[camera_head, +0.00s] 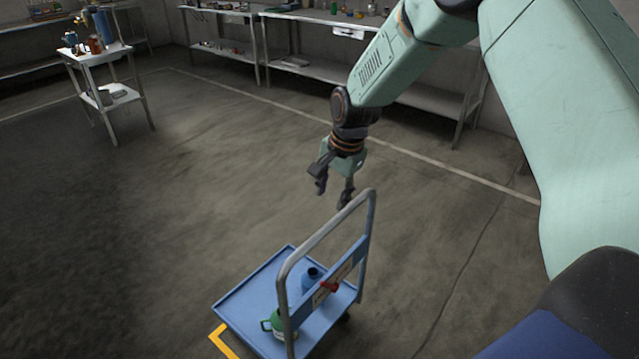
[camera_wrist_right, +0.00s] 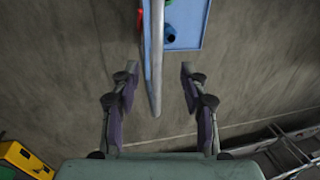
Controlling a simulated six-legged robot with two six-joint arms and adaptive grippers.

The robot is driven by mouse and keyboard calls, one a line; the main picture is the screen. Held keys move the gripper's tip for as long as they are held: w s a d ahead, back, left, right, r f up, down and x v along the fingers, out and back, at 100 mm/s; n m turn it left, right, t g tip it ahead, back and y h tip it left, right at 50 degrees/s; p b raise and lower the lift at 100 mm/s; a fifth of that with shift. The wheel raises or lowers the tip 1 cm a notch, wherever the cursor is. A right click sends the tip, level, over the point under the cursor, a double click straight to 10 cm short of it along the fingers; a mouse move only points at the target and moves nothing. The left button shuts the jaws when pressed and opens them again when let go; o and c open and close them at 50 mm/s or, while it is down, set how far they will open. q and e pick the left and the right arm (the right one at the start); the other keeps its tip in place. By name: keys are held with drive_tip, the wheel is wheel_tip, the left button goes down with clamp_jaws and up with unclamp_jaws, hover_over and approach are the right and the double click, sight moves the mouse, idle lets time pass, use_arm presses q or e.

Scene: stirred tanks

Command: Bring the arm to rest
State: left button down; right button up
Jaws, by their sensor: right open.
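My right arm (camera_head: 385,65) comes in from the upper right in the head view. Its gripper (camera_head: 332,190) points down, open and empty, above and just behind the handle of a blue cart. In the right wrist view the two fingers of the gripper (camera_wrist_right: 157,85) stand wide apart, with the cart's grey handle bar (camera_wrist_right: 155,100) showing between them, farther off. No contact with the handle can be made out. My left gripper is not in view.
The blue cart (camera_head: 240,296) carries a green jug (camera_head: 275,324) and a blue bottle (camera_head: 311,275). A small white side table (camera_head: 98,58) stands at the upper left. Shelved benches (camera_head: 300,16) line the back wall. The floor between is clear.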

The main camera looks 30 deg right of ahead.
drive_tip(key=s+a+f+n+t+b, duration=0.1)
drive_tip(key=s+a+f+n+b, duration=0.15)
drive_tip(key=s+f+n, duration=0.45)
drive_tip(key=s+a+f+n+t+b, duration=0.1)
drive_tip(key=s+a+f+n, duration=0.3)
drive_tip(key=f, duration=0.5)
drive_tip(key=s+a+f+g+b, duration=0.1)
drive_tip(key=s+f, duration=0.2)
drive_tip(key=s, duration=0.6)
drive_tip(key=s+a+f+n+g+b, duration=0.1)
drive_tip(key=s+f, duration=0.3)
drive_tip(key=s, duration=0.5)
drive_tip(key=s+f+n+g+b, duration=0.1)
drive_tip(key=s+f+g+b, duration=0.1)
drive_tip(key=s, duration=0.7)
wheel_tip(320, 180, down, 2)
drive_tip(key=shift+a+f+h+b, duration=0.1)
drive_tip(key=shift+a+h+b, duration=0.3)
drive_tip(key=shift+b, duration=0.25)
drive_tip(key=shift+c, duration=0.3)
